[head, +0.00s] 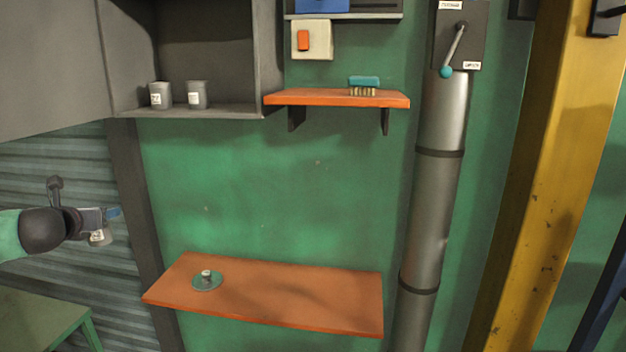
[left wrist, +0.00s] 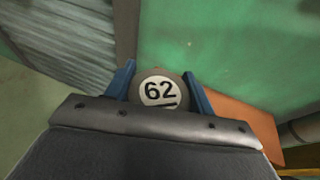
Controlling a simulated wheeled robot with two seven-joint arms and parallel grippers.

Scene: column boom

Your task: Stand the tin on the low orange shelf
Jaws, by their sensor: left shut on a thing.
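My left gripper (head: 112,214) reaches in from the left in the head view, its blue fingers shut on a small tin (head: 101,238). In the left wrist view the tin (left wrist: 160,91) sits between the fingers and shows a round white label with "62". The low orange shelf (head: 300,293) is on the green wall, to the right of and below the tin. Part of this shelf (left wrist: 240,122) also shows at the right in the left wrist view. The tin is held in the air, apart from the shelf. My right gripper is not in view.
A green disc with a small knob (head: 207,281) sits on the low shelf's left part; the shelf's middle and right are clear. A higher orange shelf (head: 318,98) holds a teal brush (head: 364,83). Two grey tins (head: 160,95) stand in the cabinet. A pipe (head: 430,220) runs at right.

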